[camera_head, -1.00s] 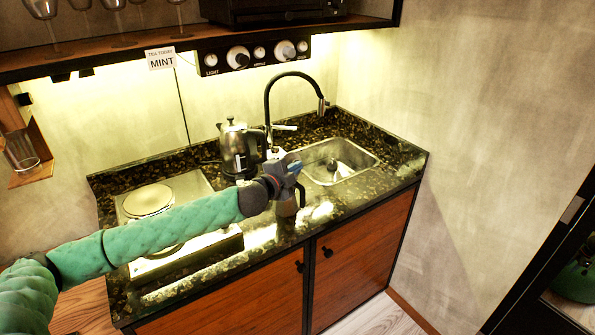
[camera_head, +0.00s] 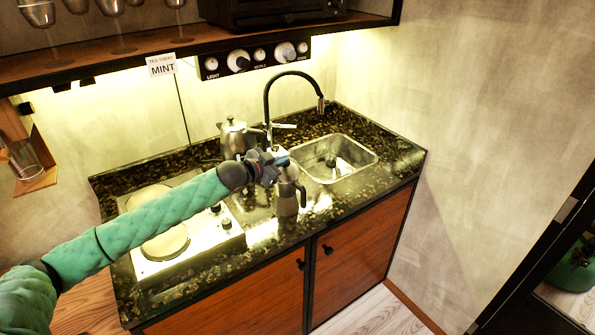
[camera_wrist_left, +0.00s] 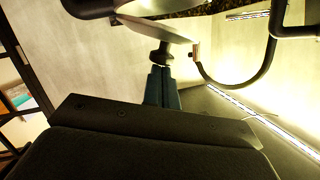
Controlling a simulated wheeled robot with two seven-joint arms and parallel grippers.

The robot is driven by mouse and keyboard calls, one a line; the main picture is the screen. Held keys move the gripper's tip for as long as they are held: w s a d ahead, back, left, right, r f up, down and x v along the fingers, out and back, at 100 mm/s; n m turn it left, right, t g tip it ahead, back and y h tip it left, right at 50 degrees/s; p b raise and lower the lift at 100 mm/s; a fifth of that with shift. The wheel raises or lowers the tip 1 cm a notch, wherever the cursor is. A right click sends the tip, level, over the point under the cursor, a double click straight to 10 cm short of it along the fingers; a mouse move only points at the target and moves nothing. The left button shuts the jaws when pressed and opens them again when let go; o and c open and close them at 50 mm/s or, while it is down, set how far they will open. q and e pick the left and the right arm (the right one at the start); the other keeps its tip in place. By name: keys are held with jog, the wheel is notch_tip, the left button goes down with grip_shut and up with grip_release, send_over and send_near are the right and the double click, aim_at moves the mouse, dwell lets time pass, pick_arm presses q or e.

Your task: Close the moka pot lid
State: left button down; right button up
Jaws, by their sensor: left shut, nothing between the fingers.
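The small metal moka pot (camera_head: 286,202) stands on the dark counter in front of the sink, its dark handle towards the right. My left gripper (camera_head: 280,160) is just above and behind its top and partly hides it, so I cannot tell the lid's angle in the head view. In the left wrist view a pale metal disc, seemingly the lid (camera_wrist_left: 155,30), shows nearly edge-on with a dark knob (camera_wrist_left: 161,57). The shut, empty fingers of my left gripper (camera_wrist_left: 160,72) point at the knob, very close; contact is unclear. My right gripper is out of view.
A larger silver kettle (camera_head: 234,142) stands behind my gripper. The black tap (camera_head: 268,95) arches over the sink (camera_head: 345,172) at the right. A white hob (camera_head: 195,250) lies left of the moka pot. A shelf (camera_head: 200,43) with glasses hangs above.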

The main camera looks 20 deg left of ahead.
pick_arm(q)
jog(key=shift+w+a+f, duration=0.35)
jog(key=shift+a+f, duration=0.15)
jog(key=shift+a, duration=0.1)
jog(key=shift+w+a+f, duration=0.15)
jog(key=shift+a+f, duration=0.05)
jog(key=shift+a, duration=0.05)
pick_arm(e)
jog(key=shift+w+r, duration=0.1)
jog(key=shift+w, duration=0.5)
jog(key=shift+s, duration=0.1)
